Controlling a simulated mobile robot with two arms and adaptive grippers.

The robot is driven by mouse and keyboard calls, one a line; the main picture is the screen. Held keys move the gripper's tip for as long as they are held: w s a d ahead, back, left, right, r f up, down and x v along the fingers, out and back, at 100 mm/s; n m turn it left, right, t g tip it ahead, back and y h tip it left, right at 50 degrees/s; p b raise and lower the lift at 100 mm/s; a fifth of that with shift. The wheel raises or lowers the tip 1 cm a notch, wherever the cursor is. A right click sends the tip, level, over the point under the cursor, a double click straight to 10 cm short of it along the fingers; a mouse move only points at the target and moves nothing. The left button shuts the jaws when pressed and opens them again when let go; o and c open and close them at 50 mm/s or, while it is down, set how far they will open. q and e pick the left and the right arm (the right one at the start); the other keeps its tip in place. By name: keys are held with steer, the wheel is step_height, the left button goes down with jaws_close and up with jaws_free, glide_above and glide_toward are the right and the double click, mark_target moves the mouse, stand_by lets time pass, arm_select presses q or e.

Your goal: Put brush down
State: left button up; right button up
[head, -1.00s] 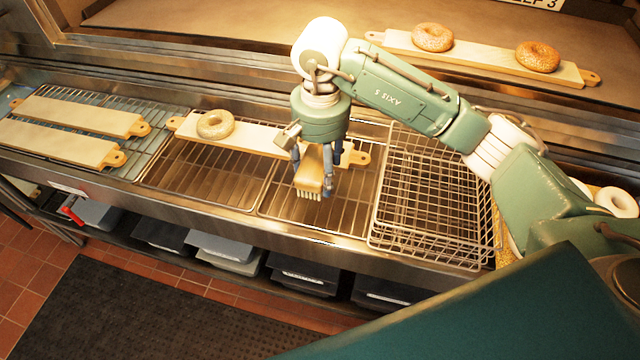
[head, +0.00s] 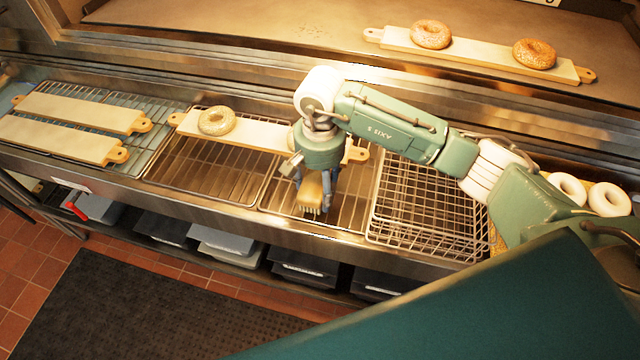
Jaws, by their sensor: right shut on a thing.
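My right gripper (head: 315,190) is shut on a brush (head: 311,190) with a wooden body and pale bristles facing down. The brush is over the wire rack (head: 345,205) at the middle of the counter; I cannot tell whether the bristles touch the rack. Just behind the gripper lies a wooden board (head: 262,136) with a seeded bagel (head: 216,120) on its left part; my gripper hides some of its right part. My left gripper is not in view.
Stacked wire baskets (head: 430,210) stand right of the gripper. Two boards (head: 85,112) lie on the left rack. Another board (head: 480,57) at the back holds two bagels. Pale bagels (head: 608,199) sit at the far right. The rack (head: 205,172) left of the brush has clear room.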

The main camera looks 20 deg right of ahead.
mark_target(320, 183)
steer(key=o, duration=1.2)
steer(key=shift+r+p, duration=0.25)
steer(key=shift+p, duration=0.2)
step_height(320, 183, up, 10)
steer(key=b, duration=0.4)
steer(key=shift+r+b, duration=0.2)
steer(key=shift+b, duration=0.1)
steer(key=shift+r, duration=0.7)
steer(key=shift+f, duration=0.1)
